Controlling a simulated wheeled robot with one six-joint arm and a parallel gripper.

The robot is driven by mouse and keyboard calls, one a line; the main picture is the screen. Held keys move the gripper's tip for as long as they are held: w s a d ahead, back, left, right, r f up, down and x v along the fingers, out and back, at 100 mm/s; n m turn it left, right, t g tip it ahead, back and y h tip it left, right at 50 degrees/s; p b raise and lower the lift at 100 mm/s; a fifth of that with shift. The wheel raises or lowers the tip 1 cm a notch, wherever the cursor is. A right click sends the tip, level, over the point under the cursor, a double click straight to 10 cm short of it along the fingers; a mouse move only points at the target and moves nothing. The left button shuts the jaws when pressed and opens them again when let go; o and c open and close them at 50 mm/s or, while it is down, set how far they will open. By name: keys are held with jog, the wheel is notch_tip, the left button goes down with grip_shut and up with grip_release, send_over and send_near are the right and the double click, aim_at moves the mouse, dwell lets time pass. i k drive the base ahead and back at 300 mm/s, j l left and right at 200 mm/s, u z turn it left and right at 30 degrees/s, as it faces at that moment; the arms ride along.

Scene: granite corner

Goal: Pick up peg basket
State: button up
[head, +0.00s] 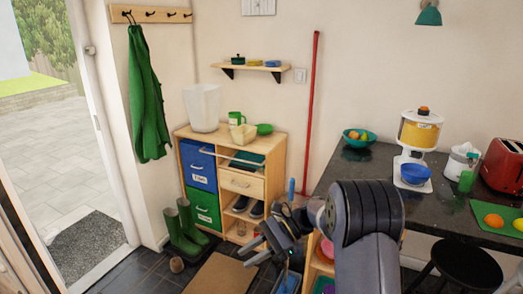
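A small cream open container (243,133), which may be the peg basket, stands on top of the wooden cabinet (262,143). I cannot make out any pegs in it. A green cup stands just behind it and a green bowl to its right. My gripper (249,252) is low in front of the cabinet, pointing left, with its fingers apart and nothing seen between them. It is well below the cream container and apart from it. My arm hides part of the floor and the counter's near side.
A tall translucent bin (202,107) stands at the cabinet's left end. Green boots (184,228) and a brown mat (221,273) are on the floor. A dark counter (347,173) is at right, with a black stool (466,266) before it. An open doorway is at left.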

aim_at(243, 135)
jog(key=i+j+z, duration=0.25)
jog(key=z, duration=0.25)
jog(key=i+j+z, duration=0.3)
jog(key=z, duration=0.2)
jog(key=i+j+z, duration=0.15)
jog(key=j+z, duration=0.35)
jog(key=i+j, duration=0.15)
jog(key=j, duration=0.6)
jog(key=i+j+z, duration=0.15)
jog(key=j, duration=0.55)
jog(key=i+j, duration=0.15)
jog(key=j, duration=0.6)
jog(key=i+j+z, duration=0.15)
jog(key=j, duration=1.4)
jog(key=i+z, duration=0.05)
jog(key=i, duration=0.05)
